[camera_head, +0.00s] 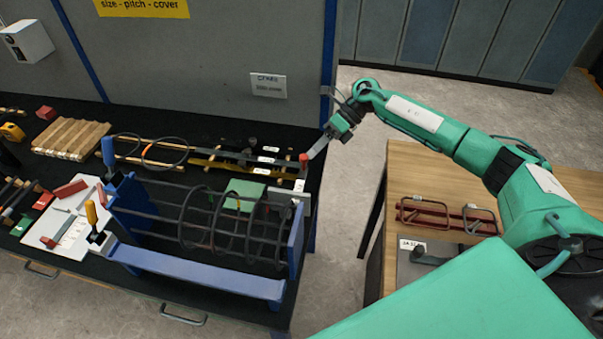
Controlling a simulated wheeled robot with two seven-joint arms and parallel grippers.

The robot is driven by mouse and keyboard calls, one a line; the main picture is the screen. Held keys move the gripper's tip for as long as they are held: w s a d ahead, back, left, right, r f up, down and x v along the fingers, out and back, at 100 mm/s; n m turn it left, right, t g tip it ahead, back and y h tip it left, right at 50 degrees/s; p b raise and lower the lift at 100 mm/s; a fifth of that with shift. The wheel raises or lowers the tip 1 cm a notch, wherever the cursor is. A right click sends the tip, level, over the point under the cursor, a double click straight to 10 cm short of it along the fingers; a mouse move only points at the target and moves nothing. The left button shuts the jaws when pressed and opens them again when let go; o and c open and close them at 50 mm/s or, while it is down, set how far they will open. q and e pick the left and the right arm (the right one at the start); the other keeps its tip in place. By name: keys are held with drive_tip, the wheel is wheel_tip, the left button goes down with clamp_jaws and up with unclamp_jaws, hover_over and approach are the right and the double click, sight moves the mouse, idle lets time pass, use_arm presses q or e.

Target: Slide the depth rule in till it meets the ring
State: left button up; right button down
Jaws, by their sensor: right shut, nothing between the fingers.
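A rebar cage (165,213) of dark long bars and several rings lies in a blue stand (195,274) on the bench. My right gripper (327,141) is shut above the bench's right edge, beyond the stand's right end plate. A grey strip with a red end shows at its tip; I cannot tell whether this is part of the gripper. I cannot surely pick out the depth rule; a red-ended pale piece (62,234) on the white board may be one. My left gripper is out of view.
Wooden blocks (70,138), loose rings and bars lie behind the cage. The white board (75,245) with tools is at left. A green block (240,196) shows behind the cage bars. A wooden table (430,178) with red frames stands at right. Bare floor separates it from the bench.

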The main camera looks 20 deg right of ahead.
drive_tip(key=shift+w+d+r+b, duration=0.7)
drive_tip(key=shift+w+d+r, duration=0.15)
drive_tip(key=shift+w+r, duration=0.25)
